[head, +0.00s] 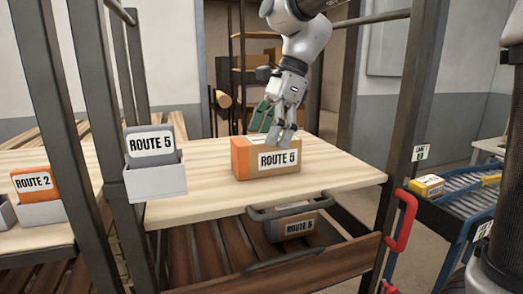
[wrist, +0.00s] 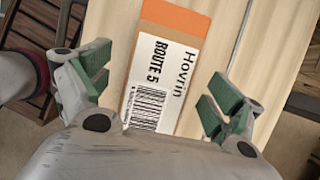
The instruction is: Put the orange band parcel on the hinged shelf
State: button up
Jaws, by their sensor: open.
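The orange band parcel (head: 240,160) is a brown box with an orange end and a white "ROUTE 5" label. It rests upright on a pale wooden board (head: 345,176); I cannot tell whether this board is the hinged shelf. My gripper (head: 274,124) is just above the parcel, pointing down, with fingers apart. In the wrist view the parcel (wrist: 172,52) lies between and beyond the green finger pads of my gripper (wrist: 155,95), with a gap at each side. Part of the parcel's top is hidden by my fingers in the head view.
A grey "ROUTE 5" bin (head: 156,182) stands left of the parcel. A "ROUTE 2" bin (head: 40,212) is farther left. Below the board is an open slatted drawer (head: 330,262) holding another "ROUTE 5" box (head: 285,228). Dark posts frame the board. A roller conveyor (head: 465,200) stands right.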

jog(key=v, duration=0.7)
jog(key=shift+r, duration=0.1)
jog(key=shift+d, duration=0.4)
jog(key=s+d+f+n+t+h, duration=0.1)
jog(key=s+d+f+n+t, duration=0.1)
jog(key=s+d+f+n, duration=0.3)
jog(key=s+d+f+n+t+h, duration=0.1)
jog(key=s+d+f+n, duration=0.3)
jog(key=d, duration=0.9)
jog(key=s+d+f+n+t+h, duration=0.2)
jog(key=s+d+f+n, duration=0.3)
jog(key=s+d, duration=0.3)
jog(key=shift+s+d+f+n+t, duration=0.3)
jog(key=shift+s+d+f+n, duration=0.1)
jog(key=shift+d, duration=0.5)
